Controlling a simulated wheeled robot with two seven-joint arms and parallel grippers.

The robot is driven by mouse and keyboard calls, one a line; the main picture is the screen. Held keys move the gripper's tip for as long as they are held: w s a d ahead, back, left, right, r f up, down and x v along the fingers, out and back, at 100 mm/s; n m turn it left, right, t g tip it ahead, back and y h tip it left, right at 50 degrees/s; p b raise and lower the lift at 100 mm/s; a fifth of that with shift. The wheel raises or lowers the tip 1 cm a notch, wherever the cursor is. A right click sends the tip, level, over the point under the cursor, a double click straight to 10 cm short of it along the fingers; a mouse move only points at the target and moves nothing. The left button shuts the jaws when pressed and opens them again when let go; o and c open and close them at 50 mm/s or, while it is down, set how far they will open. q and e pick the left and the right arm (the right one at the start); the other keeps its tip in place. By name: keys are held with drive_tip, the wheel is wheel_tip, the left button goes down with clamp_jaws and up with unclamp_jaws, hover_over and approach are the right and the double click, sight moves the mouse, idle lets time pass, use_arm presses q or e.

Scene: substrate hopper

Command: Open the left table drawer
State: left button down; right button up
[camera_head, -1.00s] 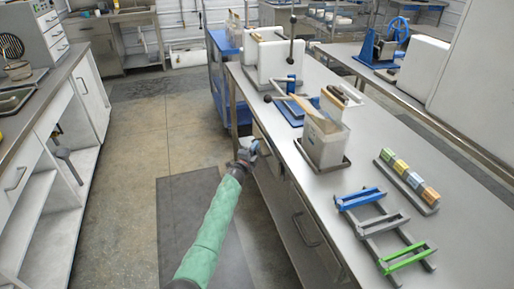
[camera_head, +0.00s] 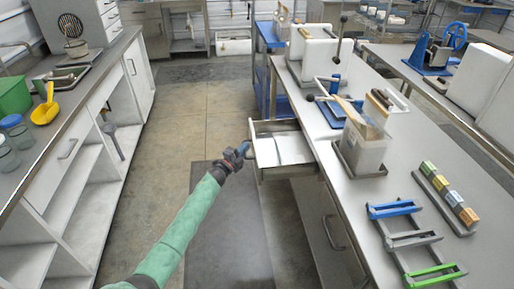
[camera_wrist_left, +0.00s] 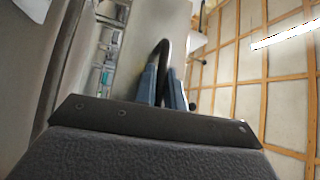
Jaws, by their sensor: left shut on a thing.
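The left table drawer (camera_head: 281,146) is pulled well out from the side of the long table (camera_head: 375,205), and its pale, empty-looking inside shows. My left gripper (camera_head: 245,148) is at the drawer's front, shut on its handle. In the left wrist view the blue fingertips (camera_wrist_left: 162,86) close around the dark curved drawer handle (camera_wrist_left: 164,50). My right gripper is not in any view.
A second drawer handle (camera_head: 333,232) is on the table's side, nearer to me. A blue cart (camera_head: 268,70) stands beyond the open drawer. A counter with shelves (camera_head: 75,150) runs along the left. The floor between is clear, with a dark mat (camera_head: 225,230).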

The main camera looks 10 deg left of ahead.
use_arm(q)
drive_tip(key=shift+s+a+f, duration=0.1)
drive_tip(key=shift+s+a, duration=0.1)
drive_tip(key=shift+a, duration=0.35)
drive_tip(key=shift+s+a, duration=0.2)
drive_tip(key=shift+a, duration=0.3)
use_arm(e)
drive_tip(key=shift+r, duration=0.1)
use_arm(q)
drive_tip(key=c, duration=1.5)
unclamp_jaws()
